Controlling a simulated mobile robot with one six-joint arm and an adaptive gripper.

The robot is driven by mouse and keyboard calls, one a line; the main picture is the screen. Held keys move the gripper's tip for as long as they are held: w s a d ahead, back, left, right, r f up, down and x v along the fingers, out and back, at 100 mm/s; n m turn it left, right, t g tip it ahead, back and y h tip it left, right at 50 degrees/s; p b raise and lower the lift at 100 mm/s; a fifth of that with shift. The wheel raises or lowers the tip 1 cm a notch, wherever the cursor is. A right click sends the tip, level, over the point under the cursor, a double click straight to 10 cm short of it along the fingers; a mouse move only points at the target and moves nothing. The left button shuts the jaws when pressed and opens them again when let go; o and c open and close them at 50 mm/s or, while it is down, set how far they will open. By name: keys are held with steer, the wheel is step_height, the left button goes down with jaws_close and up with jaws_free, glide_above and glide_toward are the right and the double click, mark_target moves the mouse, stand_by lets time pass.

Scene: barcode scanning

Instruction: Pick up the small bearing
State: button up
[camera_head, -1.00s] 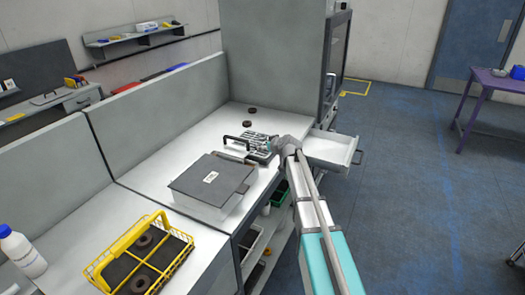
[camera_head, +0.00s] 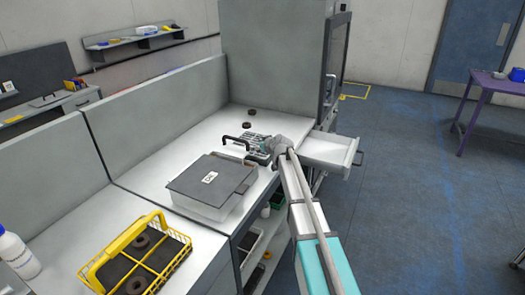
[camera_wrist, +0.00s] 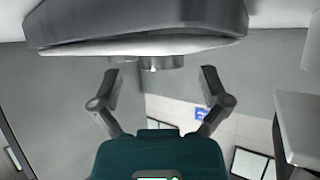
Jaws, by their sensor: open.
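Two small dark rings, which look like bearings, lie on the white bench towards the back: one at the rear (camera_head: 252,109) and one just in front of it (camera_head: 246,125). I cannot tell which one is the small bearing. My gripper (camera_head: 262,152) is at the bench's right edge, in front of the rings and apart from them, partly hidden by my arm. In the wrist view my gripper (camera_wrist: 162,85) is open, its two fingers apart with nothing between them. No ring shows in that view.
A yellow basket (camera_head: 180,262) holding larger dark rings is at the lower left. An open white drawer (camera_head: 330,150) juts out right.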

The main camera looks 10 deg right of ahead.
steer(key=shift+w+a+f, duration=0.1)
steer(key=shift+w, duration=0.15)
steer(key=shift+c, duration=0.3)
steer(key=c, duration=1.2)
steer(key=shift+r, duration=0.2)
step_height(320, 180, up, 2)
steer(key=shift+r+p, duration=0.1)
steer(key=shift+p, duration=1.15)
steer(key=w+r+p+v, duration=0.1)
steer(key=r+p+v, duration=0.1)
steer(key=p+v, duration=0.8)
steer(key=v, duration=0.7)
steer(key=shift+s, duration=0.1)
